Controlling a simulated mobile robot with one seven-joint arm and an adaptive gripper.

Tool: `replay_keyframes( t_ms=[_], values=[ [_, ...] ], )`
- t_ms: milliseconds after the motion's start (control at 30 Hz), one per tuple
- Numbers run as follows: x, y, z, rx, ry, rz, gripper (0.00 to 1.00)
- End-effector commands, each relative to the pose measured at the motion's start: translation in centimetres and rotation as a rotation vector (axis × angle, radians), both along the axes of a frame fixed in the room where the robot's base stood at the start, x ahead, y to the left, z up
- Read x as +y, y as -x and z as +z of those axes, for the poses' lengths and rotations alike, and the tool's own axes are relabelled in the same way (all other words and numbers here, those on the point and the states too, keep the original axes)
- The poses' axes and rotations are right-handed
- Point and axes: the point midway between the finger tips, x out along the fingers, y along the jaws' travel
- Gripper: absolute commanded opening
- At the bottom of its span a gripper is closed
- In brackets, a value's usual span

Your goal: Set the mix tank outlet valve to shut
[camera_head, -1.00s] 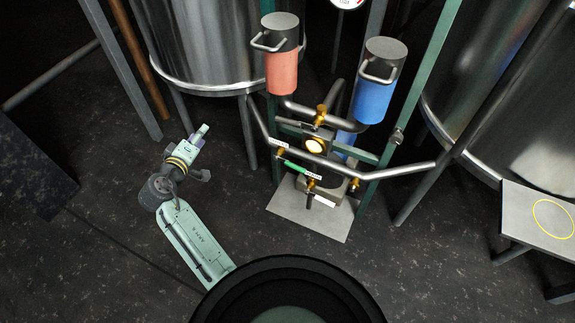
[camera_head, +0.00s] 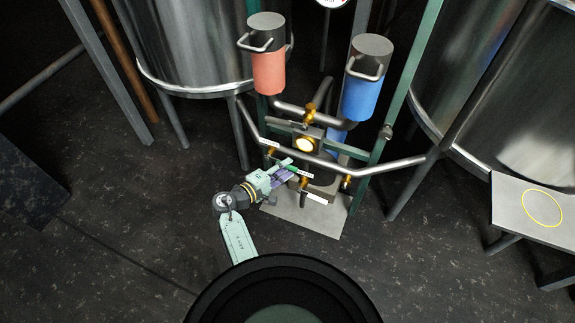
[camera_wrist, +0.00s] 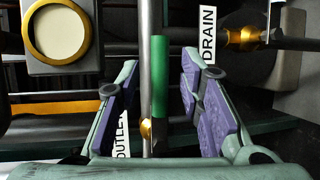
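The outlet valve has a green lever (camera_wrist: 160,80) and a brass stem (camera_wrist: 146,128) beside the OUTLET label (camera_wrist: 121,138). The lever lies along the grey pipe (camera_wrist: 147,60), parallel to it; its green also shows in the head view (camera_head: 292,168). My gripper (camera_wrist: 159,62) is open, with one purple-padded finger on each side of the lever and pipe. Gaps show between the pads and the lever in the wrist view. In the head view, my gripper (camera_head: 286,170) is at the pipe and partly hides the lever.
The DRAIN label (camera_wrist: 208,35) and a brass drain valve (camera_wrist: 243,38) are just beyond the right finger. A round lit gauge (camera_head: 305,144) sits above the pipe. Red (camera_head: 268,72) and blue (camera_head: 361,98) canisters stand higher. A side table (camera_head: 510,205) is at right.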

Motion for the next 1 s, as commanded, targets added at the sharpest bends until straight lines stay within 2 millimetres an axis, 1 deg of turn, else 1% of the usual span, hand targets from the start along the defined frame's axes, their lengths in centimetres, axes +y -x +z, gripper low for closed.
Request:
replay_keyframes(
  t_ms=[133,467,900,1000],
  values=[
    [-0.99,-0.89,-0.22,0.000,0.000,-0.001,0.34],
    [-1.22,-1.16,-0.33,0.000,0.000,0.002,0.34],
    [-1.20,-1.15,-0.32,0.000,0.000,0.002,0.05],
    [-1.20,-1.15,-0.32,0.000,0.000,0.002,0.00]
  ],
)
